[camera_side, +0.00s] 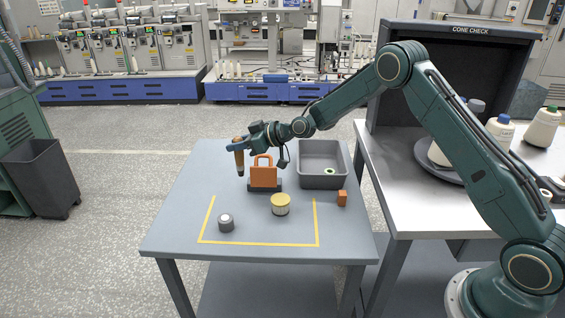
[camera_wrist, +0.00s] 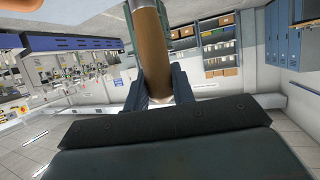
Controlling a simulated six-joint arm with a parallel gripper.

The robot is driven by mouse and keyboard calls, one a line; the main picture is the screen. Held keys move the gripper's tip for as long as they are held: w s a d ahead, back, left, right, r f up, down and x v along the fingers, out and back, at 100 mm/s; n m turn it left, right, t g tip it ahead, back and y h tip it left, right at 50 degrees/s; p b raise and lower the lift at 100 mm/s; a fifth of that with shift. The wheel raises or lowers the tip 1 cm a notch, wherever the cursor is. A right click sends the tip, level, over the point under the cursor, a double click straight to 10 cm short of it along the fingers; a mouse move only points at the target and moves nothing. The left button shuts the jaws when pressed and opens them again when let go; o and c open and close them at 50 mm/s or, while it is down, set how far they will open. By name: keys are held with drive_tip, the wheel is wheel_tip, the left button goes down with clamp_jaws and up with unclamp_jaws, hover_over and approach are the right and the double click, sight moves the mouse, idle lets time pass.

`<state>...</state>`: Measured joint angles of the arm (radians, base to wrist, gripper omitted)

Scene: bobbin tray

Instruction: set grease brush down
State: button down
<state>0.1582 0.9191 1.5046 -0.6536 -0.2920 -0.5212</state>
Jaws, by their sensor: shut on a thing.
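My gripper (camera_side: 241,144) is shut on the grease brush (camera_side: 239,160), which hangs upright below it in the side view. The brush has a brown handle and a dark lower end. In the wrist view the brown brush (camera_wrist: 153,50) stands between the two fingers of my gripper (camera_wrist: 160,85). The brush is just left of an orange holder (camera_side: 263,175) on a dark base, over the far part of the blue-grey table (camera_side: 180,220). I cannot tell whether its lower end touches the table or the holder.
A grey bin (camera_side: 323,181) with a small green-rimmed ring inside stands at the back right. A yellow-lidded tin (camera_side: 280,205), a grey knob-like piece (camera_side: 226,223) and an orange block (camera_side: 342,198) are on the table. Yellow tape (camera_side: 258,244) marks a largely clear area.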

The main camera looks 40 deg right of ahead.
sight(241, 175)
wheel_tip(241, 175, down, 8)
drive_tip(key=shift+r, duration=0.15)
drive_tip(key=shift+f, duration=2.1)
drive_tip(key=shift+f, duration=0.2)
drive_tip(key=c, duration=1.2)
unclamp_jaws()
drive_tip(key=shift+o, duration=0.2)
drive_tip(key=shift+r, duration=0.1)
drive_tip(key=shift+r, duration=0.1)
drive_tip(key=v, duration=1.2)
